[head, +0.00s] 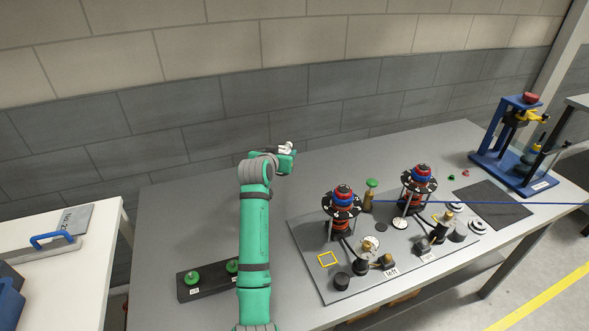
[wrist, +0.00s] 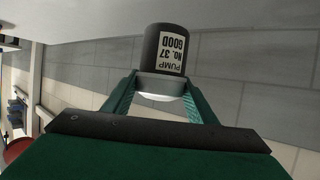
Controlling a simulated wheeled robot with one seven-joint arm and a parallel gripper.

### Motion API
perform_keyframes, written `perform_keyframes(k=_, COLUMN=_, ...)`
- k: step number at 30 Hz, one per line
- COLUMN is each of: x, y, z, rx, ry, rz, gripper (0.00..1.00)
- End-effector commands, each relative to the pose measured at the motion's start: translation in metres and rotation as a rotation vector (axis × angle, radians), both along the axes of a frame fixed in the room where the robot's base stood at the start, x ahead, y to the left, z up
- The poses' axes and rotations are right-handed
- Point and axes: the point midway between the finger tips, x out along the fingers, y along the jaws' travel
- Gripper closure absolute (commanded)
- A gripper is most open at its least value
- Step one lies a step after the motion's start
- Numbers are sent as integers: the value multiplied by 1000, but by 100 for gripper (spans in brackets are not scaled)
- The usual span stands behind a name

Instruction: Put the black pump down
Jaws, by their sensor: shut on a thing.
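The black pump (wrist: 166,48) is a dark cylinder with a pale collar and a white label reading "PUMP No. 37 GOOD", upside down in the wrist view. My gripper (wrist: 160,88) has its green fingers closed on the pump's pale collar. In the head view my gripper (head: 287,158) is over the back of the grey table, left of the fixture plate. The black body of the held pump cannot be made out there.
The fixture plate (head: 312,278) bears two red-and-blue stacks (head: 342,205), (head: 419,182), several small black and brass parts and a yellow square outline (head: 327,259). A black block (head: 192,292) with green knobs lies at front left. A blue stand (head: 522,140) is at far right. The table's back left is clear.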

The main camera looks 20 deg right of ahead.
Motion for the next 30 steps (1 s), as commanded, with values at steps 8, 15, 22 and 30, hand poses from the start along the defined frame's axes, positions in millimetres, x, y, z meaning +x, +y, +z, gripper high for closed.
perform_keyframes(k=8, x=17, y=-34, z=-40, rx=-1, ry=-1, rz=-1, gripper=88)
perform_keyframes(k=15, x=23, y=-43, z=-54, rx=-1, ry=-3, rz=1, gripper=88)
perform_keyframes(k=22, x=26, y=-47, z=-74, rx=0, ry=-1, rz=2, gripper=88)
perform_keyframes(k=30, x=26, y=-47, z=-90, rx=-2, ry=-4, rz=1, gripper=88)
